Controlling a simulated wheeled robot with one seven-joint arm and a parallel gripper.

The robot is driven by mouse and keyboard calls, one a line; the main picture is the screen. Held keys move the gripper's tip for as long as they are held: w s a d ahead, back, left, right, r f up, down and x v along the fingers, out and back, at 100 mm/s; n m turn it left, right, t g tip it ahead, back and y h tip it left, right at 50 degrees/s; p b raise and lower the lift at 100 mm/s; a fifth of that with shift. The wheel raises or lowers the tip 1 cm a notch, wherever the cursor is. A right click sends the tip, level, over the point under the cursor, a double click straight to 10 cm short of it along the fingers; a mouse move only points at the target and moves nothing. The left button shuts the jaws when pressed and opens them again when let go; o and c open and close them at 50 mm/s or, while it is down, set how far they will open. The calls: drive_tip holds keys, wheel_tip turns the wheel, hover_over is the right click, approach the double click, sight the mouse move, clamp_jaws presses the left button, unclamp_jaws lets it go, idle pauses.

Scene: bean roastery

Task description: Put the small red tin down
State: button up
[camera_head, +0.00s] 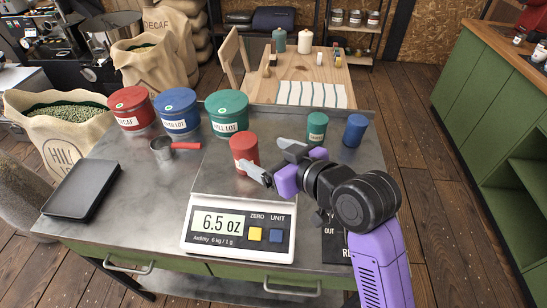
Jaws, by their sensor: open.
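The small red tin (243,148) stands upright on the metal top of the scale (199,184), towards its back. The scale display (218,223) reads 6.5 oz. My gripper (261,163) is open at the tin's right side, with its fingers low and close to the tin. One finger hides part of the tin's lower right. I cannot tell whether a finger touches it.
Large red (132,110), blue (177,112) and green (227,115) tins stand behind left. A small green tin (317,128) and a small blue tin (355,130) stand right. A scoop (162,149) and dark tray (83,190) lie left. Bare steel shows between scoop and tray.

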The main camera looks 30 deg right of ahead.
drive_tip(key=shift+v, duration=1.1)
drive_tip(key=shift+m+h, duration=0.5)
drive_tip(key=shift+m, duration=0.3)
drive_tip(key=s+f, duration=0.3)
drive_tip(key=f, duration=0.1)
drive_tip(key=s+f, duration=0.2)
drive_tip(key=shift+s+a+f, duration=0.15)
drive_tip(key=shift+s+a, duration=0.2)
drive_tip(key=shift+a, duration=0.05)
drive_tip(key=s+f+m+h, duration=0.1)
drive_tip(key=s+f, duration=0.4)
drive_tip(key=s, duration=0.6)
drive_tip(key=s+r+t, duration=0.1)
drive_tip(key=s+r, duration=0.2)
drive_tip(key=s, duration=1.3)
drive_tip(key=shift+a+n, duration=0.4)
drive_tip(key=shift+a, duration=0.05)
